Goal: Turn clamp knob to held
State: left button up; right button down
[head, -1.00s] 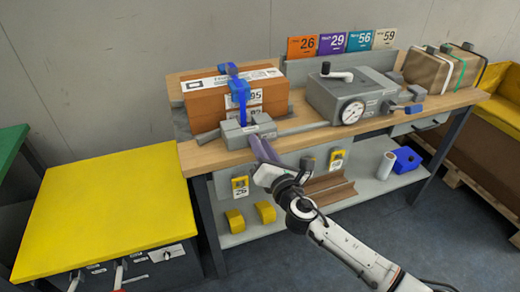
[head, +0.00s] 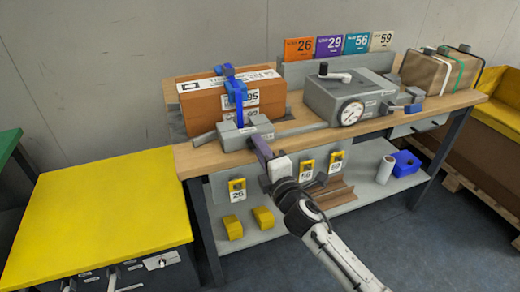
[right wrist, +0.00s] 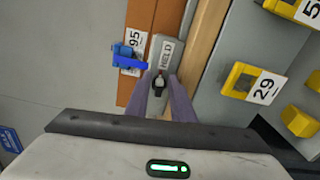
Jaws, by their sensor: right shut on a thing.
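The clamp is a grey block (head: 232,134) with a blue upright arm (head: 238,95), standing at the bench's front left edge against a brown box (head: 195,108) with white labels. In the right wrist view the grey block (right wrist: 168,48) carries a "HELD" label, and the blue arm (right wrist: 127,56) shows beside it. A small dark knob (right wrist: 159,83) with a pale mark sits between my right fingers. My right gripper (head: 257,143) reaches the block's front and is shut on the knob. In the right wrist view its purple fingers (right wrist: 160,97) flank the knob. My left gripper is not in view.
A grey machine with a dial (head: 350,112) and crank stands right of the clamp. Coloured number cards (head: 330,46) stand behind. Yellow tags (head: 237,190) hang below the bench edge near my right arm. A yellow-topped cabinet (head: 100,215) is at left.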

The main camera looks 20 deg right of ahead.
jog(key=shift+f+m, duration=0.15)
jog(key=shift+m, duration=0.55)
jog(key=c, duration=1.8)
grip_release()
jog(key=shift+c, duration=0.2)
